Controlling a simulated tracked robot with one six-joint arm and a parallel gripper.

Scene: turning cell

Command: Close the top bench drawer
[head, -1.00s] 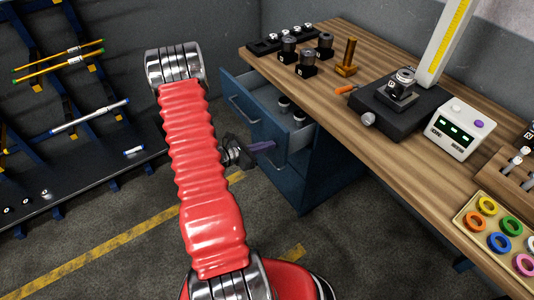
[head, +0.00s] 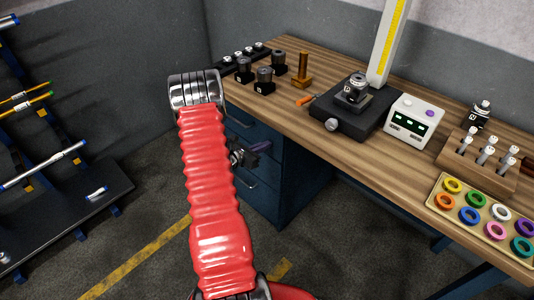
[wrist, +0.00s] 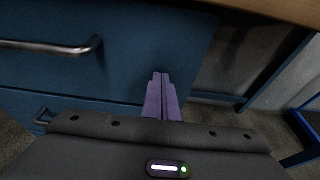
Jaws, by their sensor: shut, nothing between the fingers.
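The top bench drawer (wrist: 120,75) is a blue front with a metal bar handle (wrist: 50,46). In the head view the drawer front (head: 236,112) is partly hidden behind my red arm and looks flush with the blue cabinet (head: 296,160); no opening shows above it. My gripper (wrist: 159,76) has purple fingers pressed together with nothing between them. In the wrist view the fingertips are at the right part of the drawer front, right of the handle. I cannot tell whether they touch it. In the head view my gripper (head: 262,146) is just in front of the cabinet.
The wooden bench top (head: 300,118) overhangs the cabinet. It carries tool holders (head: 264,80), a black height gauge base (head: 345,118), a white display box (head: 412,122) and a ring tray (head: 440,202). A bar rack (head: 75,210) stands at left. Floor between is clear.

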